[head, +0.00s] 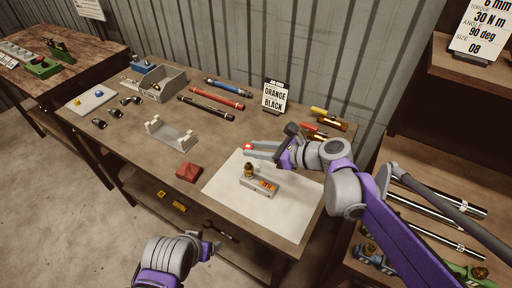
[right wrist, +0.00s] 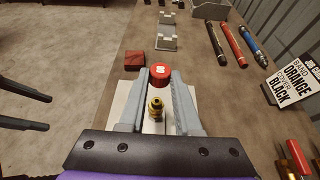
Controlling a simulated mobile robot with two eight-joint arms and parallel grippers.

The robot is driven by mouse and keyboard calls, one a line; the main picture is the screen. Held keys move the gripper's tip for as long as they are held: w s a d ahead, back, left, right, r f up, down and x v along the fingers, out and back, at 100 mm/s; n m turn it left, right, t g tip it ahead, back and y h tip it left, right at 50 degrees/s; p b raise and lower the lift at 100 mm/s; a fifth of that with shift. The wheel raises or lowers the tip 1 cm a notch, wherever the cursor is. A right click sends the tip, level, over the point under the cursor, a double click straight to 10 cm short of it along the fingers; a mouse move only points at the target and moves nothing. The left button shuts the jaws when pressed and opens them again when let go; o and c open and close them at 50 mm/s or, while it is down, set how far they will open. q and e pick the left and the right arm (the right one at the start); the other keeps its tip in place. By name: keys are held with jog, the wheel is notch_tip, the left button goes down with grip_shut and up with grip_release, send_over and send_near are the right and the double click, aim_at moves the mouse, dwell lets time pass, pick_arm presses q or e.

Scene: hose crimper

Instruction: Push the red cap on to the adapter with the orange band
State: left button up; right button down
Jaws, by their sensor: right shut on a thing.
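My right gripper (head: 250,149) is shut on the red cap (right wrist: 160,74), which sits between its fingertips; a little of the cap also shows in the head view (head: 247,147). A brass adapter (head: 249,171) stands upright on a small grey block with an orange display (head: 264,187). In the right wrist view the adapter (right wrist: 156,109) shows between the fingers, below the cap in the picture. The cap is apart from the adapter. I cannot make out an orange band on it. My left gripper (head: 208,245) is open and empty by the table's front edge.
The block stands on a white sheet (head: 300,204). A red block (head: 189,172), a grey cradle (head: 171,136), several dark, red and blue tubes and a grey bin (head: 166,83) lie farther left. A sign reading orange and black (head: 275,97) stands at the back.

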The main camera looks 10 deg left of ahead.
aim_at(249, 164)
pick_arm(q)
jog(key=shift+s+f+b, duration=0.3)
jog(key=shift+f+b, duration=0.4)
jog(key=shift+f, duration=0.25)
jog(key=shift+s+f+b, duration=0.25)
jog(key=shift+f+b, duration=0.4)
jog(key=shift+f, duration=0.3)
pick_arm(e)
jog(key=shift+f, duration=2.3)
pick_arm(q)
jog(key=shift+s+f+b, duration=0.2)
jog(key=shift+f+b, duration=0.85)
jog(key=shift+f, duration=0.1)
pick_arm(e)
jog(key=shift+f, duration=1.35)
jog(key=c, duration=0.5)
grip_release()
jog(key=shift+r, duration=0.1)
pick_arm(q)
jog(key=shift+r, duration=0.15)
pick_arm(e)
jog(key=v, duration=1)
jog(key=shift+s+d+r, duration=0.15)
jog(key=shift+s+d, duration=0.05)
jog(key=shift+d, duration=0.1)
